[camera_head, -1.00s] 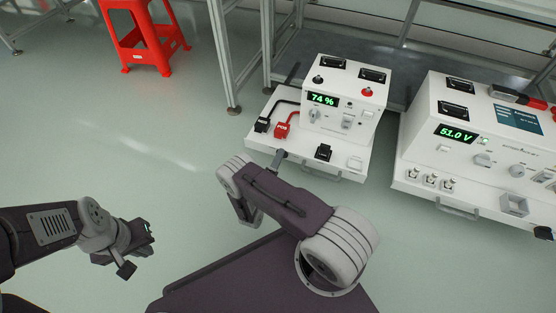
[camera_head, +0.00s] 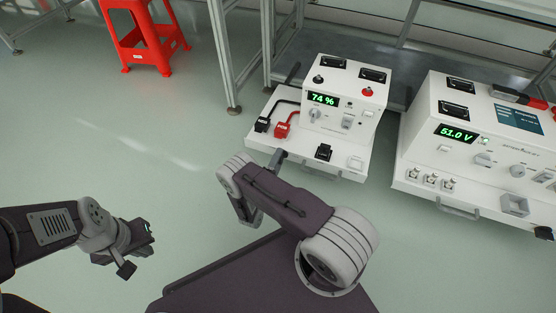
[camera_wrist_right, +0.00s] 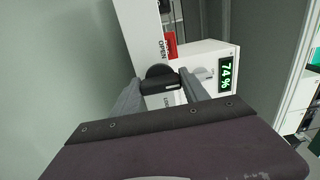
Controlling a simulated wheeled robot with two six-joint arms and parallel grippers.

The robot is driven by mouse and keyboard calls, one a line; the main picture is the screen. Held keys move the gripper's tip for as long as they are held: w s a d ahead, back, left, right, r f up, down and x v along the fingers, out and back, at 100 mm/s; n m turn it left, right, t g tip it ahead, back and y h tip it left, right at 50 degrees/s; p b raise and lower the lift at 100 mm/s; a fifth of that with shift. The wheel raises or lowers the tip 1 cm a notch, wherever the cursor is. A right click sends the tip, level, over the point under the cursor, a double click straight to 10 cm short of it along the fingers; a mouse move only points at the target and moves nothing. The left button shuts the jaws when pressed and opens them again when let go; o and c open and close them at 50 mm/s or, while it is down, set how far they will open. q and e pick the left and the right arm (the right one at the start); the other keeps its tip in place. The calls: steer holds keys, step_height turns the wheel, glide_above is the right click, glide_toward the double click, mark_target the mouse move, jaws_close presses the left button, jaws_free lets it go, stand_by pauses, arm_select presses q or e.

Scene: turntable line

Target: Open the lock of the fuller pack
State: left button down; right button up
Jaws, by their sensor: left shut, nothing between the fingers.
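The smaller white pack (camera_head: 345,95), with a green 74 % display (camera_head: 323,99), stands at the centre right in the head view. My right gripper (camera_head: 277,160) is at the smaller pack's front edge. In the right wrist view, its fingers (camera_wrist_right: 160,88) stand apart on either side of a black lock knob (camera_wrist_right: 158,72), between the OPEN and LOCK lettering. Whether they grip it is unclear. My left gripper (camera_head: 140,250) is shut and empty, low at the left, away from both packs.
Black (camera_head: 262,124) and red (camera_head: 282,130) connectors sit on the smaller pack's left ledge. A red stool (camera_head: 143,38) stands at the back left. A grey rack frame (camera_head: 230,60) rises behind the smaller pack. The floor at left is clear.

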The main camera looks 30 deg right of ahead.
steer(key=o, duration=0.4)
steer(key=shift+o, duration=0.2)
steer(key=p+v, duration=0.4)
steer(key=v, duration=0.5)
steer(key=shift+p, duration=0.3)
